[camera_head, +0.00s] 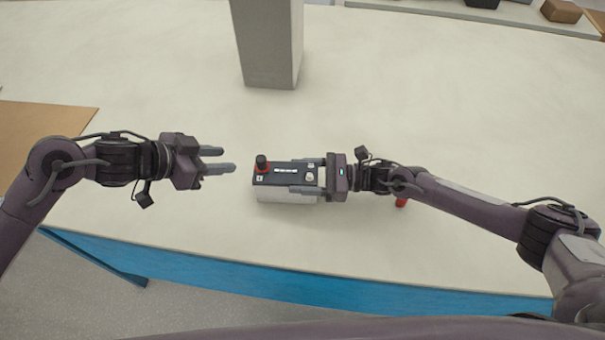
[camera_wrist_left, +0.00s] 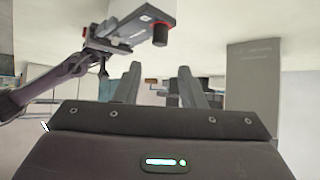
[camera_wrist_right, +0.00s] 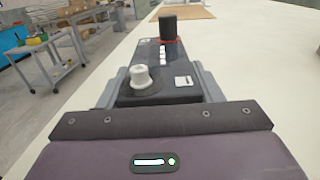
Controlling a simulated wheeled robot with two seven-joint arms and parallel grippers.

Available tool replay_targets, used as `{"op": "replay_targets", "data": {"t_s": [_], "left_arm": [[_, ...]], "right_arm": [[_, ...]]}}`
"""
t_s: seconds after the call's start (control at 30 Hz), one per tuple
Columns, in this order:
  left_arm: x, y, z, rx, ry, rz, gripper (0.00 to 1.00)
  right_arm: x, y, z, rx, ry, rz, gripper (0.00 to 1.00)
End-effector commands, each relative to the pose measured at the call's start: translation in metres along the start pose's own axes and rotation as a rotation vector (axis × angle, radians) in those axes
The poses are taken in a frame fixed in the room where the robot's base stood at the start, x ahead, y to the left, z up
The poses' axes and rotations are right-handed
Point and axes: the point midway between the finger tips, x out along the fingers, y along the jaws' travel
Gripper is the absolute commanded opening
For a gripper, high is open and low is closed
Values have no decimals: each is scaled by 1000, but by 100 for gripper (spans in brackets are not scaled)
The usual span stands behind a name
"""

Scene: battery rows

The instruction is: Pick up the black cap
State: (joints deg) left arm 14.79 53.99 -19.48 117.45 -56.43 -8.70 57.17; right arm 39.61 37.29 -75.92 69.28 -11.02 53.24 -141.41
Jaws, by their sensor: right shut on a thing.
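The black cap (camera_head: 262,162) stands upright at the left end of the battery (camera_head: 285,176), above a red ring. It also shows in the left wrist view (camera_wrist_left: 160,35) and at the far end of the battery in the right wrist view (camera_wrist_right: 167,27). My left gripper (camera_head: 228,160) is open and empty, a short gap left of the cap, its fingers pointing toward it. My right gripper (camera_head: 309,177) is shut on the battery's right end, with a finger along each side. A bare pale terminal (camera_wrist_right: 140,78) sits between its fingers.
A grey pillar (camera_head: 268,45) stands on the pale table (camera_head: 150,60) behind the battery. A red object (camera_head: 402,202) is partly hidden under my right arm. A brown board (camera_head: 40,130) lies at the left. The table in front of the battery is clear.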

Motion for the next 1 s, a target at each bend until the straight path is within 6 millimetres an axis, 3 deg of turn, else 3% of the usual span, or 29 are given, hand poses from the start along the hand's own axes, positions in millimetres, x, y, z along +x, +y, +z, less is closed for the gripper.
{"op": "replay_targets", "data": {"t_s": [0.43,0.53,0.63,0.77,1.0], "left_arm": [[0,0,0,0,0,0,36],[1,1,-1,2,2,4,48],[7,6,-9,16,12,31,48],[25,22,-29,66,33,110,48],[64,73,-75,246,36,325,48]], "right_arm": [[0,0,0,0,1,-1,0],[0,0,0,0,1,-1,0],[0,0,0,0,1,-1,0],[0,0,0,0,1,-1,0],[0,0,0,0,1,-1,0]]}}
